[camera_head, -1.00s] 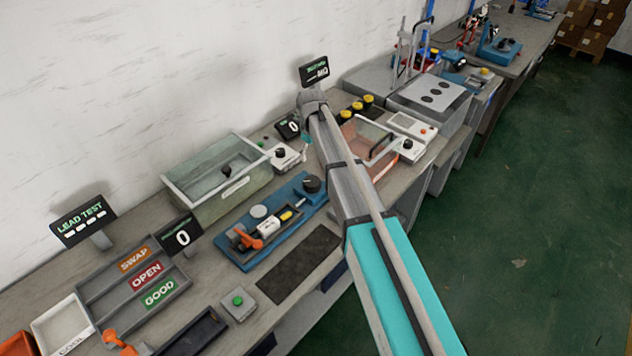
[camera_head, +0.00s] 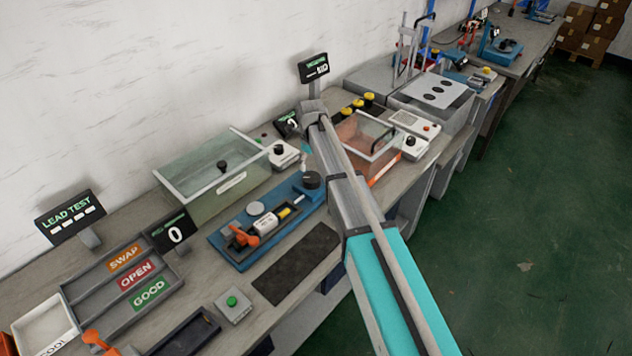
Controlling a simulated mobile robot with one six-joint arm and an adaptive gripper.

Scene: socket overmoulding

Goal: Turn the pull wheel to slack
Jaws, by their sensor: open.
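A black round knob (camera_head: 311,180), which looks like the pull wheel, stands at the far right end of a blue fixture (camera_head: 232,254). The fixture also bears a white block with a yellow part (camera_head: 284,213) and an orange clamp (camera_head: 243,237). My arm reaches up from the lower right and passes just right of the knob. Only a small teal part of my gripper (camera_head: 305,152) shows, above and behind the knob and apart from it in the picture. The arm hides the rest. My gripper is open. The wheel's setting is too small to read.
A glass-sided tank (camera_head: 185,205) stands behind the fixture, and a copper-coloured bin (camera_head: 352,140) right of my arm. A dark mat (camera_head: 292,267) and a green button box (camera_head: 233,303) lie in front.

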